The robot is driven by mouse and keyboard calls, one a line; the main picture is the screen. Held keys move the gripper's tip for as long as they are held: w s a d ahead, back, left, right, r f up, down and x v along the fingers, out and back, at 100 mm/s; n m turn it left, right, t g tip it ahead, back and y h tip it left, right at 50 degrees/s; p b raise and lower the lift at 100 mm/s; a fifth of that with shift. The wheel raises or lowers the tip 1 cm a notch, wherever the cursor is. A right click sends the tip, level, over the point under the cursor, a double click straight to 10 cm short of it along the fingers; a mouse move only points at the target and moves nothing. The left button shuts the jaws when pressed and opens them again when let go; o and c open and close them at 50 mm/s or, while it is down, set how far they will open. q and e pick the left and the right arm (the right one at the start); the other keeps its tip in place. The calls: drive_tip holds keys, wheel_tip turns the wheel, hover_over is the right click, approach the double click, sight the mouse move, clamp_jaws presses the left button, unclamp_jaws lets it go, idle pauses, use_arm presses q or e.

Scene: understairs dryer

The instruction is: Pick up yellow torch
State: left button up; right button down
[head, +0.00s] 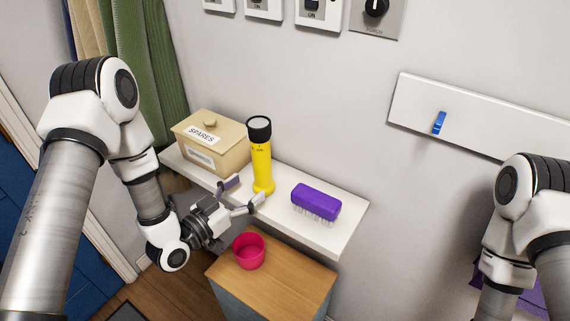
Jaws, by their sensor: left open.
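The yellow torch (262,165) stands upright on the white shelf (335,232), its black head at the top. My left gripper (245,194) is open, low beside the torch's base on its front left side. One finger is to the left of the torch and the other is in front of its base. I cannot tell whether a finger touches it. My right arm shows at the right edge, but its gripper is not in view.
A beige box labelled SPARES (211,143) stands left of the torch. A purple brush (316,203) lies to its right. A pink cup (249,251) stands on a lower wooden top (285,285). Switches (319,13) and a white rail (480,115) are on the wall.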

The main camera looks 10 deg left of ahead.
sight(256, 175)
use_arm(q)
drive_tip(key=shift+w+r, duration=0.2)
drive_tip(key=shift+w, duration=0.15)
drive_tip(key=shift+w+a, duration=0.1)
drive_tip(key=shift+w, duration=0.25)
drive_tip(key=x, duration=0.6)
drive_tip(key=shift+w, duration=0.2)
drive_tip(key=shift+s+a, duration=0.15)
clamp_jaws()
